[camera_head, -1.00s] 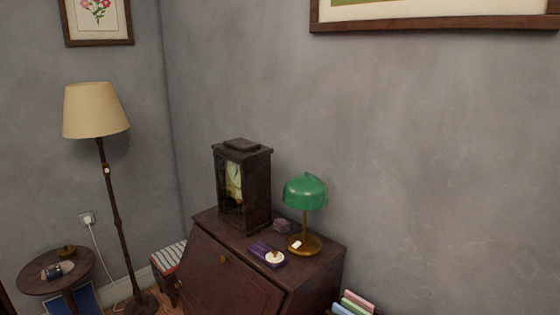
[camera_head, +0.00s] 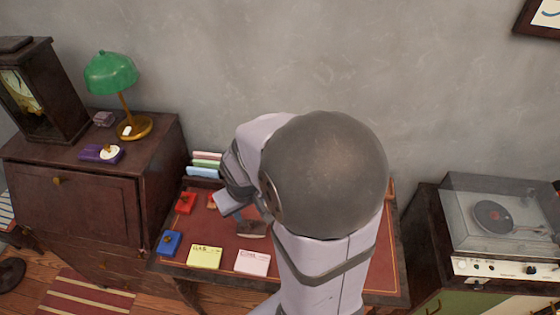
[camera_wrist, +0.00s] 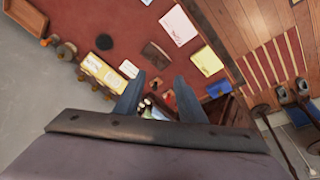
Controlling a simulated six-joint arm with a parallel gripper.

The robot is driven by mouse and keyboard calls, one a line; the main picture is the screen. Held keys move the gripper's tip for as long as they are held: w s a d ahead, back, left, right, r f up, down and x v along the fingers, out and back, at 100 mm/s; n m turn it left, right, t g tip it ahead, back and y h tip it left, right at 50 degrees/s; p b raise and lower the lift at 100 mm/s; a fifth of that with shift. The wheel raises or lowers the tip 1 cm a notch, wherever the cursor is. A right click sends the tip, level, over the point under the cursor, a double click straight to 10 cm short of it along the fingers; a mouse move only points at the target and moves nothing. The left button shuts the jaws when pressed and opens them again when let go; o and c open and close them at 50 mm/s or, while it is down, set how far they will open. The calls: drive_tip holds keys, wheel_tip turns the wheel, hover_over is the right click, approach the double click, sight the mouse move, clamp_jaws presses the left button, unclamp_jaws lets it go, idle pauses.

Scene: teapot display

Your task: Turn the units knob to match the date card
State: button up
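In the wrist view a yellow box-like thing (camera_wrist: 106,73) with white faces lies on the red desktop. Several small brown knob-like parts (camera_wrist: 68,51) line its left side. I cannot tell which is the units knob or read any date. A pink card (camera_wrist: 178,25) and a yellow card (camera_wrist: 207,60) lie on the desk; both also show in the head view, the pink card (camera_head: 252,262) and the yellow card (camera_head: 205,257). My gripper (camera_wrist: 159,88) is open and empty above the desk. In the head view my arm hides the desk's middle and the yellow box.
A blue block (camera_head: 169,243) and a red block (camera_head: 185,203) sit on the desk's left. Upright books (camera_head: 205,165) stand behind. A bureau with a green lamp (camera_head: 111,72) stands left, a record player (camera_head: 497,215) right. A wooden tray (camera_wrist: 26,17) lies at the desk's edge.

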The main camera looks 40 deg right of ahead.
drive_tip(key=w+d+f+t+b, duration=0.3)
drive_tip(key=w+d+f+b, duration=0.1)
drive_tip(key=d+b, duration=0.3)
drive_tip(key=w+d+f+t+b, duration=0.4)
drive_tip(key=d+f+b, duration=0.3)
drive_tip(key=d, duration=0.5)
drive_tip(key=w+d+f+m+t+h+b, duration=0.1)
drive_tip(key=w+d+f+t+b, duration=0.2)
drive_tip(key=w+d+f+b, duration=0.3)
drive_tip(key=shift+d+t+b, duration=0.3)
drive_tip(key=shift+d+b, duration=0.15)
drive_tip(key=shift+d, duration=1.3)
drive_tip(key=shift+x, duration=3.7)
drive_tip(key=shift+c, duration=0.5)
drive_tip(key=shift+p, duration=0.3)
clamp_jaws()
